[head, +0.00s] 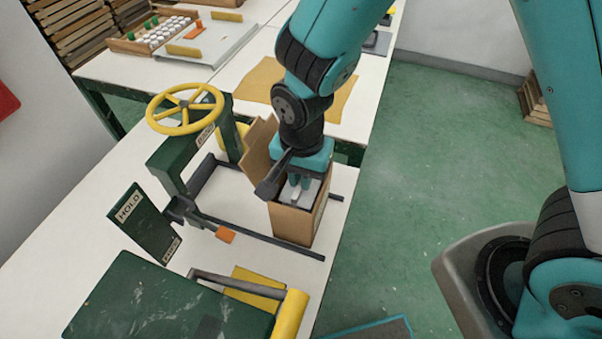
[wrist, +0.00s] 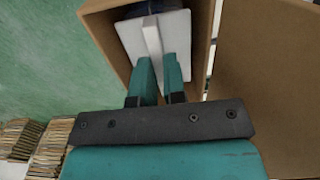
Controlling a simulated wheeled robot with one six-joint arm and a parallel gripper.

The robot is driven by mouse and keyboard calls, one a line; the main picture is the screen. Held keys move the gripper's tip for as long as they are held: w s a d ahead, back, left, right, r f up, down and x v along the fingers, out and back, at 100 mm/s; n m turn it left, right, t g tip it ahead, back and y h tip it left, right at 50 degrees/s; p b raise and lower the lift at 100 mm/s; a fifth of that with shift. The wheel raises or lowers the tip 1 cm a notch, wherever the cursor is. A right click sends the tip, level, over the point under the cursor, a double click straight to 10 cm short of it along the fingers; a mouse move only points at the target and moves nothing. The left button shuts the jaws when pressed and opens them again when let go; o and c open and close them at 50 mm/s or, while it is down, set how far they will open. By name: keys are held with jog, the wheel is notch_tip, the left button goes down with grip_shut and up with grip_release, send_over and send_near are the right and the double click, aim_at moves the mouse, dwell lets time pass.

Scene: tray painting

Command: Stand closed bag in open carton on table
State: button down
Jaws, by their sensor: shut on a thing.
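The open carton (head: 292,224) is a brown box on the white table, near its right edge, with a flap raised on its left side. In the wrist view the carton (wrist: 200,88) surrounds a pale, flat-topped thing with a raised ridge, which looks like the closed bag (wrist: 153,40). In the head view only a pale bit of the bag (head: 306,194) shows inside the carton mouth. My gripper (wrist: 158,62) points down into the carton and is shut on the bag's ridge. The bag's lower part and the carton floor are hidden.
A green press with a yellow handwheel (head: 185,108) stands left of the carton. Dark rails (head: 270,240) run beside the carton on the table. A green board marked HOLD (head: 145,222) stands at the left. Green floor lies open to the right.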

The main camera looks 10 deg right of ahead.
jog(key=shift+f, duration=0.1)
jog(key=shift+f, duration=0.15)
jog(key=c, duration=1.2)
grip_release()
notch_tip(320, 180, up, 13)
jog(key=s+d+r+n+y, duration=0.1)
jog(key=s+d+r+n, duration=0.1)
jog(key=s+n, duration=0.2)
jog(key=s+d+r+n+y, duration=0.1)
jog(key=s+d+r+n, duration=0.1)
jog(key=s+r+n, duration=0.1)
jog(key=s+d+r+n+y, duration=0.1)
jog(key=s+r+n+y, duration=0.1)
jog(key=s+n, duration=0.3)
jog(key=shift+d+r+n, duration=0.4)
jog(key=shift+r+n, duration=0.05)
jog(key=shift+n, duration=0.55)
